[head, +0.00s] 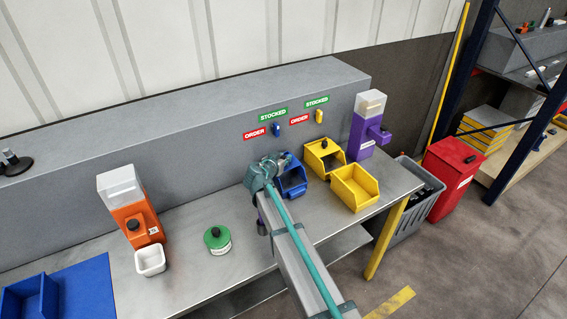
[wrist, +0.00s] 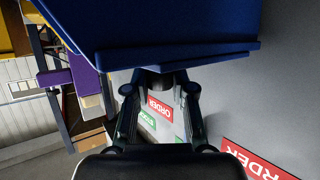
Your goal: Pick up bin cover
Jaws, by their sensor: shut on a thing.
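A blue bin (head: 293,184) is at my gripper (head: 284,161) in the head view, near the back wall of the bench. In the wrist view the blue bin (wrist: 150,28) fills the top of the picture, and my gripper (wrist: 160,80) is shut on its lower edge. The fingertips are partly hidden by the bin. I cannot tell from the head view whether the bin touches the bench. No separate bin cover can be made out.
Two yellow bins (head: 355,187) stand just right of the blue bin. A purple dispenser (head: 367,135) is behind them. A blue mat (head: 85,295) lies far left.

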